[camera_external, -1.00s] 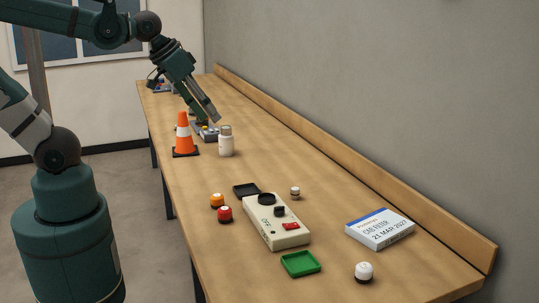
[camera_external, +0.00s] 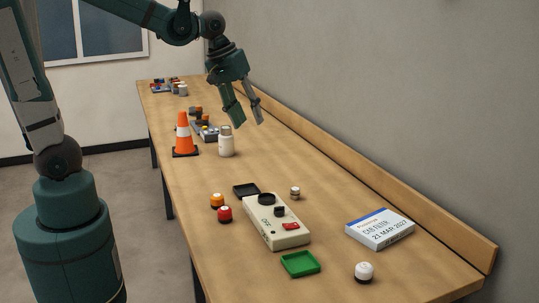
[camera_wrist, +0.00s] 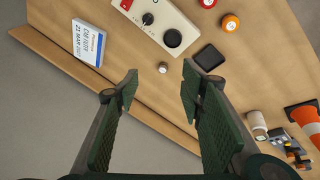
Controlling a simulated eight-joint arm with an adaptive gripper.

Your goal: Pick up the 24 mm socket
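A small grey-brown cylinder with a pale top (camera_external: 295,193) stands on the table to the right of the cream control box. It looks like the socket, but no size marking is readable. In the wrist view the small cylinder (camera_wrist: 163,67) appears between and beyond my fingertips.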

